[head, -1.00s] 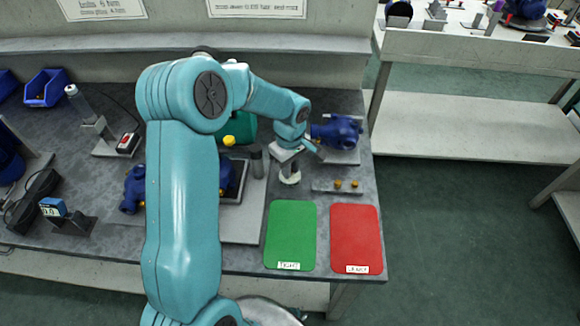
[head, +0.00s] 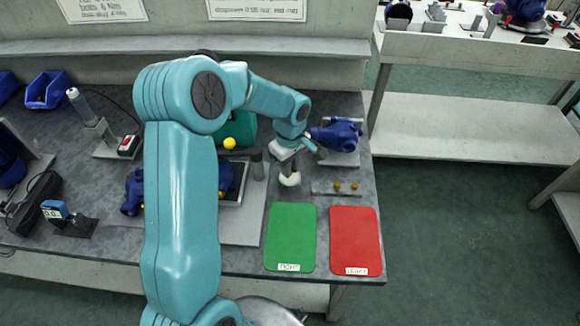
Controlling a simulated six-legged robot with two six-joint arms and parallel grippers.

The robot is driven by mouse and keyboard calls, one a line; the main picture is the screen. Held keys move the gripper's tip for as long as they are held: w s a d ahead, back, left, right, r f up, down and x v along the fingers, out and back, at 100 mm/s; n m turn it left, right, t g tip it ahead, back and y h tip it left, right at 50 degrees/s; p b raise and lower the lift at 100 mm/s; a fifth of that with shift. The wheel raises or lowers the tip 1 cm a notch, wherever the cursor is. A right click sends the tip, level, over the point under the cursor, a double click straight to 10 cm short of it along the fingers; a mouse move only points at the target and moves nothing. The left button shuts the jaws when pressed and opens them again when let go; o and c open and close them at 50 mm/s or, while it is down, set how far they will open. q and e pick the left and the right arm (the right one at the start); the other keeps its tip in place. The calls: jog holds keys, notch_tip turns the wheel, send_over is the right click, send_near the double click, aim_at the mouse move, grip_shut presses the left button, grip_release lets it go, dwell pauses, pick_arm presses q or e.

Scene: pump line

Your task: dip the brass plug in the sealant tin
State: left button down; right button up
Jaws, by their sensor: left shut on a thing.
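The sealant tin (head: 291,181) is the small pale round thing on the bench, left of the plug rack. My left gripper (head: 288,166) is right above it, pointing down, and its fingertips are close to the tin's top. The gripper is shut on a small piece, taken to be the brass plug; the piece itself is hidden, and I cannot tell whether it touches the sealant. Two other brass plugs (head: 346,186) stand on a grey rack (head: 322,188) to the right. My right gripper is not in view.
A blue pump (head: 340,133) stands behind the rack. A green mat (head: 291,240) and a red mat (head: 356,240) lie empty in front. A dark upright cylinder (head: 257,165) stands left of the tin. My left arm hides part of the bench.

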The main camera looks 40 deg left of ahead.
pick_arm(q)
jog(key=shift+r+p, duration=1.45)
jog(key=shift+r, duration=1.3)
jog(key=w+d+r+m, duration=0.1)
jog(key=d+r+m, duration=0.2)
jog(key=d+m, duration=1.4)
jog(key=shift+w+d+r, duration=0.2)
jog(key=shift+w+d, duration=0.2)
jog(key=shift+d, duration=0.3)
